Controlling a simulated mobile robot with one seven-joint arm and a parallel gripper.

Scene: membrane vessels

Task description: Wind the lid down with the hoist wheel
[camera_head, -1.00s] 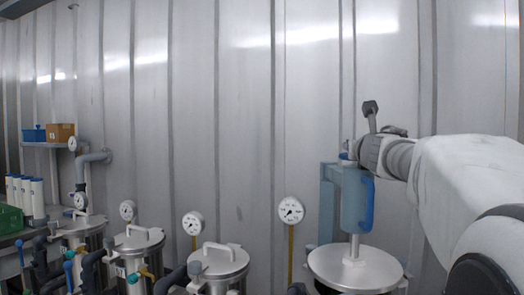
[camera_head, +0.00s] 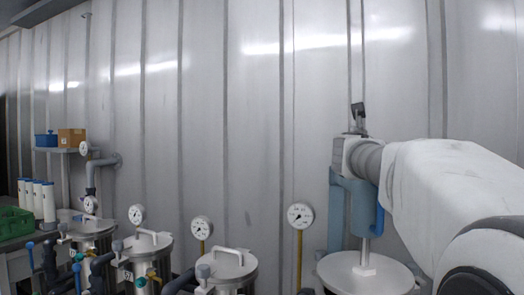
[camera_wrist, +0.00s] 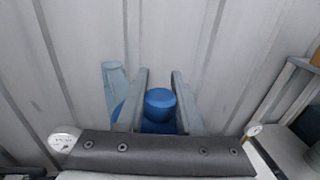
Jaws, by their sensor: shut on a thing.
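The lid (camera_head: 340,275) is a flat grey metal disc at the lower right in the head view, hanging level on a pale rod. The rod runs up into the blue-grey hoist (camera_head: 359,205). A bright blue part (camera_head: 380,218), apparently the hoist wheel's edge, shows beside the hoist, partly behind my arm. My gripper (camera_head: 345,152) is at the top of the hoist, its fingers hard to make out there. In the wrist view my gripper (camera_wrist: 160,85) has its two fingers on either side of a round blue knob (camera_wrist: 160,98) and is shut on it.
Several metal vessels (camera_head: 225,265) with handled lids and gauges (camera_head: 300,215) stand in a row to the left. A green crate (camera_head: 14,222) and white cylinders (camera_head: 38,198) are at the far left. A corrugated metal wall (camera_head: 230,110) stands close behind.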

